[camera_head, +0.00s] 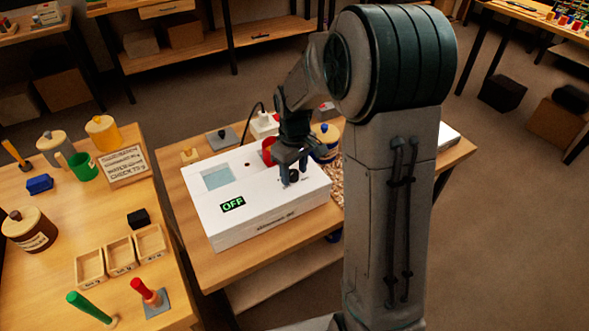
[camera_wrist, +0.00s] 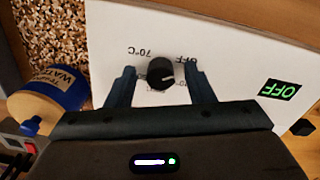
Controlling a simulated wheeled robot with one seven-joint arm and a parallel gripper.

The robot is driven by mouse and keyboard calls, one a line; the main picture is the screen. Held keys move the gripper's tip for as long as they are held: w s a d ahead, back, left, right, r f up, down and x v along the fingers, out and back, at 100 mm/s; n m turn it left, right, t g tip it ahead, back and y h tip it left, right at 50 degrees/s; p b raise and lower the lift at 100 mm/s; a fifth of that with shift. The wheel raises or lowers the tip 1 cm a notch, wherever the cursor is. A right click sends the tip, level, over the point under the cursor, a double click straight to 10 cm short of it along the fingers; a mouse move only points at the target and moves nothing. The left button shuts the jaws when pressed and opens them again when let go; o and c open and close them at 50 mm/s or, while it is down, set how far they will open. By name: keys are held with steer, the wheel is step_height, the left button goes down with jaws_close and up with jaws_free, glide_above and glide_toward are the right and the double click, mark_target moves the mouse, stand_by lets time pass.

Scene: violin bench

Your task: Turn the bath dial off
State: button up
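The bath is a white box (camera_head: 262,212) on a wooden table, with a small water opening (camera_head: 217,177) on its top. Its black dial (camera_wrist: 160,73) also shows in the head view (camera_head: 294,175), partly hidden by my gripper. A pale pointer line marks the dial's face. Printed labels, upside down in the wrist view, surround it, including "OFF" and "70°C". The green display (camera_wrist: 280,90) reads OFF, also in the head view (camera_head: 233,204). My gripper (camera_wrist: 160,80) is open, one finger on each side of the dial, with visible gaps.
A blue and tan jar labelled "WATER" (camera_wrist: 58,88) stands beside the bath, near wood shavings (camera_wrist: 60,30). The left table holds jars, a green mug (camera_head: 84,165) and small wooden trays (camera_head: 120,252).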

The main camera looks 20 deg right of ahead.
mark_target(294, 173)
step_height(294, 173, up, 14)
stand_by(0.6)
steer(key=shift+f, duration=0.1)
steer(key=s+f+m+t, duration=0.2)
steer(key=s+m, duration=0.4)
steer(key=s, duration=1.4)
steer(key=shift+s+f+t, duration=0.25)
steer(key=shift+f+t, duration=0.1)
steer(key=shift+t, duration=0.05)
